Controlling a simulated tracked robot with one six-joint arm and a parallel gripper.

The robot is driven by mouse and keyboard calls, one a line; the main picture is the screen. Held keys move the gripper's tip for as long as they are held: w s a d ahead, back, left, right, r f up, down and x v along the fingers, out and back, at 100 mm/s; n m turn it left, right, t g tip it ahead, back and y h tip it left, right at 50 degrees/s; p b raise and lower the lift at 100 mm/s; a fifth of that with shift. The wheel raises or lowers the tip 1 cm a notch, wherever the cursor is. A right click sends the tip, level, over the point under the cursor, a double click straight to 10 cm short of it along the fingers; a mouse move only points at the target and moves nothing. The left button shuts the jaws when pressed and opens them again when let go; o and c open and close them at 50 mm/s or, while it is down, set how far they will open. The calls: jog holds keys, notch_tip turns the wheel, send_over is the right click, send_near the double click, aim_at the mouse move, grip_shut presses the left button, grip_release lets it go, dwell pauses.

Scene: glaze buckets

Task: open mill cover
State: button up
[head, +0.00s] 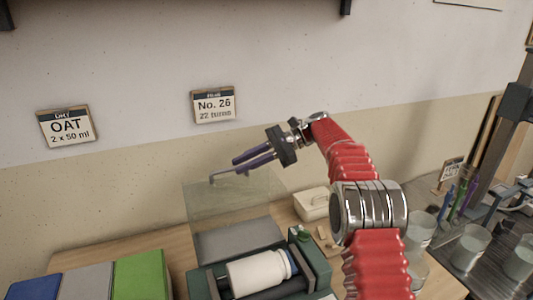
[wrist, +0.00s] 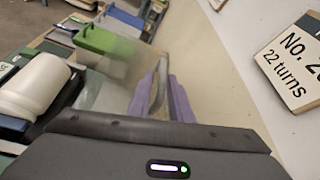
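The mill (head: 313,263) stands on the bench with a white jar (head: 258,272) lying on its rollers. The jar also shows at the left of the wrist view (wrist: 36,84). The mill's clear cover (head: 225,205) is swung up and stands steeply at the back of the mill, so the jar is uncovered. A thin grey handle (head: 222,175) is at the cover's upper edge. My gripper (head: 238,165) is above the cover with its purple fingers on either side of the handle. In the wrist view the handle (wrist: 158,85) lies between the fingers, seemingly gripped.
Green, grey and blue blocks (head: 140,276) stand at the lower left. A pale lidded box (head: 312,204) is right of the cover. Glass beakers (head: 470,247) stand at the right. Wall signs read OAT (head: 67,127) and No. 26, 22 turns (head: 214,105). The wall is close behind the cover.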

jog(key=v, duration=0.8)
jog(key=shift+s, duration=0.1)
jog(key=shift+r, duration=0.1)
jog(key=shift+s+r+t, duration=0.3)
jog(key=shift+r, duration=0.25)
jog(key=s+d+r+n+t+h, duration=0.2)
jog(key=s+d+h, duration=0.15)
jog(key=s, duration=0.55)
jog(key=s+d+r+n+t+h, duration=0.2)
jog(key=s+t+h, duration=0.15)
jog(key=s, duration=0.55)
jog(key=s+d+f+n+t+h, duration=0.1)
jog(key=s+d+f+n+h, duration=0.2)
jog(key=s, duration=0.8)
jog(key=s+d+f+n+t+h, duration=0.2)
jog(key=s+d+f+n+h, duration=0.1)
jog(key=s+d+f, duration=0.5)
jog(key=s+f+n, duration=0.1)
jog(key=s, duration=0.2)
jog(key=shift+s+d, duration=0.2)
jog(key=shift+s, duration=0.15)
